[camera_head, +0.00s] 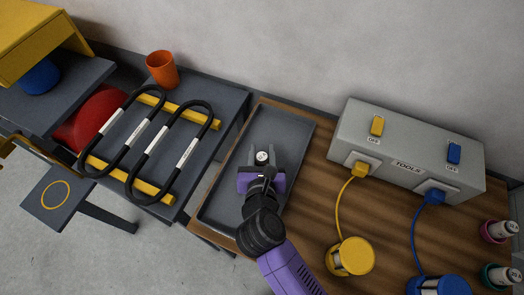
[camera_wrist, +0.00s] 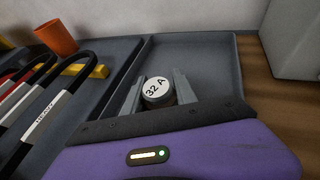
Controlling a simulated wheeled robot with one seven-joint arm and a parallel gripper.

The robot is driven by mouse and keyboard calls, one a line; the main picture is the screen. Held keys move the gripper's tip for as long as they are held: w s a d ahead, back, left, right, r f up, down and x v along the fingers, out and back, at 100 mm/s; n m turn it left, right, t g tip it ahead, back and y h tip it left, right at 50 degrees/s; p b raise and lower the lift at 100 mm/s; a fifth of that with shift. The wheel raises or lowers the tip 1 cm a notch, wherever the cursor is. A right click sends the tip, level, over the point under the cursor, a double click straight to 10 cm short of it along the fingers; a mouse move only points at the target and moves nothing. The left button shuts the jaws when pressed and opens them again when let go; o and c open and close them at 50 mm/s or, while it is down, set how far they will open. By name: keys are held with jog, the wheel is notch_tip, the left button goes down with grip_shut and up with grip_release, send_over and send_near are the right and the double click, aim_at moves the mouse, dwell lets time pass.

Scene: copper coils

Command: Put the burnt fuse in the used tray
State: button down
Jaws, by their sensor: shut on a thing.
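My gripper (camera_head: 262,165) is shut on a fuse (camera_head: 262,157), a short cylinder with a white round top. In the wrist view the fuse (camera_wrist: 157,89) sits between the two grey fingers, and its top reads "32 A". The gripper is over a grey rectangular tray (camera_head: 284,124) with a low rim on the wooden bench; I see no label on it. The tray also shows in the wrist view (camera_wrist: 200,52). It looks otherwise empty. Whether the fuse touches the tray floor, I cannot tell.
A grey box marked TOOLS (camera_head: 405,150) stands right of the tray, with yellow and blue plugs, cables and round holders. Black coils on yellow bars (camera_head: 165,150) and an orange cup (camera_head: 162,69) are on the left table.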

jog(key=shift+f, duration=0.15)
jog(key=c, duration=1)
grip_release()
jog(key=v, duration=1.2)
jog(key=shift+a, duration=0.1)
